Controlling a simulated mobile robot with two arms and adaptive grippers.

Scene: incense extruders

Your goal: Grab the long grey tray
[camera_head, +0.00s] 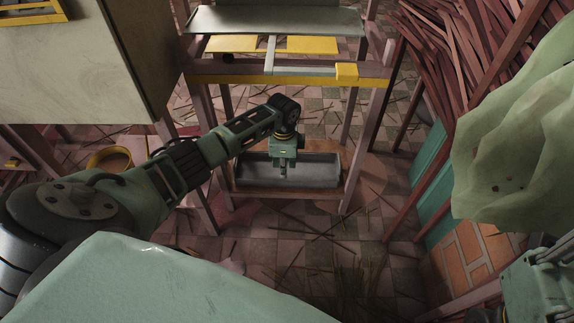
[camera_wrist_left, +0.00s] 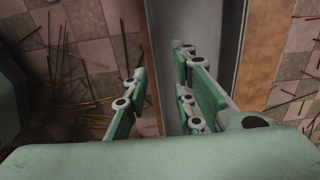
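The long grey tray (camera_head: 325,175) lies on the low wooden shelf of a stand, its long side running left to right in the head view. In the left wrist view the tray (camera_wrist_left: 204,25) runs up the picture. My left gripper (camera_head: 284,174) points down over the middle of the tray's near side. In the left wrist view the left gripper (camera_wrist_left: 163,95) is open, with one finger on each side of the tray's near long wall. No contact with the wall can be made out. My right gripper's fingers do not show.
The stand has upright legs and a yellow-edged upper frame (camera_head: 290,81) above and behind the tray. A yellow-rimmed bowl (camera_head: 110,158) is at left. Thin sticks litter the tiled floor (camera_head: 330,255). Reddish poles and a pale green sack (camera_head: 520,140) crowd the right.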

